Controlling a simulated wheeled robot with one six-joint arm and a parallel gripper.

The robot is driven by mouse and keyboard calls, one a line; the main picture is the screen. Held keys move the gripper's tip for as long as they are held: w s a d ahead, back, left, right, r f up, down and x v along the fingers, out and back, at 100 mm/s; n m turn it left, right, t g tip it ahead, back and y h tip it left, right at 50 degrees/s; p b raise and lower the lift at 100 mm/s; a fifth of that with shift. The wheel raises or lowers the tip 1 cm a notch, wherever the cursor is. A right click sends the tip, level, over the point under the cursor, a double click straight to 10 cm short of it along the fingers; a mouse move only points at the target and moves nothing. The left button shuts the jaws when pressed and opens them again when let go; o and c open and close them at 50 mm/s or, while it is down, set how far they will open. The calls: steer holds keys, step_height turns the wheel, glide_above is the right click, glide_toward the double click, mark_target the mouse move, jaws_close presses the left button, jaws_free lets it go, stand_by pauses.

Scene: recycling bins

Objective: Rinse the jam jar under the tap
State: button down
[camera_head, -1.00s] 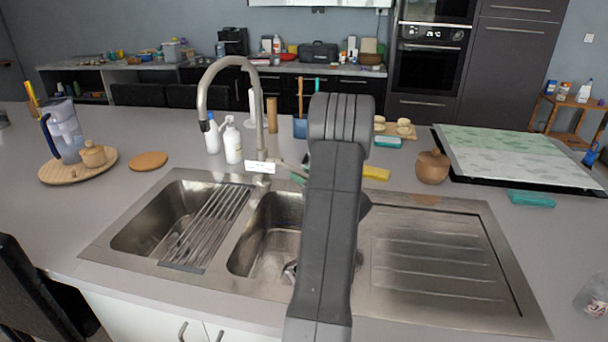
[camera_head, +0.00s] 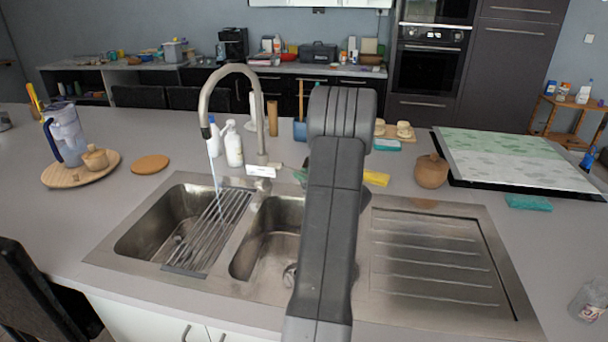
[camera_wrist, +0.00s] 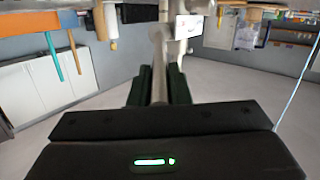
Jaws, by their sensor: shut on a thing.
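The jam jar, a clear glass jar with a label (camera_head: 588,300), stands on the counter at the far right of the head view, apart from my gripper. The curved tap (camera_head: 257,115) rises behind the sink, and a thin water stream (camera_head: 214,172) falls from its spout into the left basin. The stream also shows at the right of the wrist view (camera_wrist: 297,85). My gripper (camera_wrist: 161,72) is shut on the tap's grey lever (camera_wrist: 158,88) in the wrist view. In the head view my arm hides the gripper.
The steel sink has a left basin with a drying rack (camera_head: 208,235), a middle basin (camera_head: 262,240) and a ridged drainboard (camera_head: 435,262). White bottles (camera_head: 233,147) stand behind it. A wooden pot (camera_head: 432,171) and yellow sponge (camera_head: 376,178) lie near the back right.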

steer(key=c, duration=1.4)
jaws_free()
steer(key=shift+o, duration=0.2)
steer(key=shift+d, duration=0.1)
steer(key=b+v, duration=0.2)
steer(key=v, duration=1.1)
steer(key=shift+s+d, duration=0.2)
steer(key=shift+s, duration=0.15)
steer(key=p+x, duration=0.2)
steer(key=x, duration=1.1)
steer(key=shift+w+a, duration=0.15)
steer(key=shift+a, duration=0.05)
steer(key=shift+w+a+f, duration=0.15)
steer(key=shift+w+a, duration=0.05)
steer(key=shift+w, duration=0.1)
steer(key=shift+f+b, duration=0.2)
steer(key=shift+b, duration=0.25)
steer(key=shift+s+d, duration=0.1)
steer(key=shift+d, duration=0.05)
